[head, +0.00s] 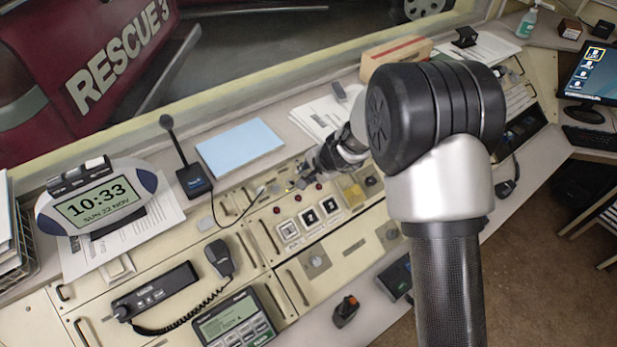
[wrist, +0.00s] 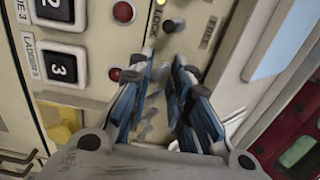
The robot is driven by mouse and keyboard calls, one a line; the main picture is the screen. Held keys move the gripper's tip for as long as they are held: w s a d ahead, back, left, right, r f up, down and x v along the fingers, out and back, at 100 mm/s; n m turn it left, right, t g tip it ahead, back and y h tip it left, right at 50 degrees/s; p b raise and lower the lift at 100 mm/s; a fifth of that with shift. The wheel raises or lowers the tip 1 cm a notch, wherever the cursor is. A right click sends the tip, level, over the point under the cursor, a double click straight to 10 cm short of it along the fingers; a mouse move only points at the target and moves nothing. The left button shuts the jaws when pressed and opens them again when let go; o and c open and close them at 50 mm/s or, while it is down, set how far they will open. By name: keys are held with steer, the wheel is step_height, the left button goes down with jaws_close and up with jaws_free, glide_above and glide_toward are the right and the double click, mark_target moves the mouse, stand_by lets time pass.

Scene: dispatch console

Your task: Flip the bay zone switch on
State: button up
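My gripper (wrist: 162,72) reaches down over the cream console panel in the wrist view. Its two blue-padded fingers are apart, with a gap between them. In that gap small grey metal switch parts (wrist: 152,108) show, partly hidden and blurred. A small toggle (wrist: 173,27) stands on the panel just beyond the fingertips, near lettering that reads partly "LOCK". I cannot read a bay zone label, so I cannot tell which switch it is. In the head view my gripper (head: 318,163) is low over the panel, partly hidden behind my arm.
Red indicators (wrist: 123,12) and numbered buttons (wrist: 61,68) lie left of the fingers in the wrist view.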

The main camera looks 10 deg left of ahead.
steer(key=shift+w+a+r+p, duration=0.1)
steer(key=shift+a+r+p, duration=0.05)
steer(key=shift+p, duration=0.15)
stand_by(0.4)
steer(key=shift+w+a+r+p, duration=0.55)
steer(key=shift+p, duration=0.4)
steer(key=shift+f, duration=0.15)
steer(key=v, duration=0.6)
steer(key=shift+p, duration=0.3)
steer(key=shift+s, duration=0.1)
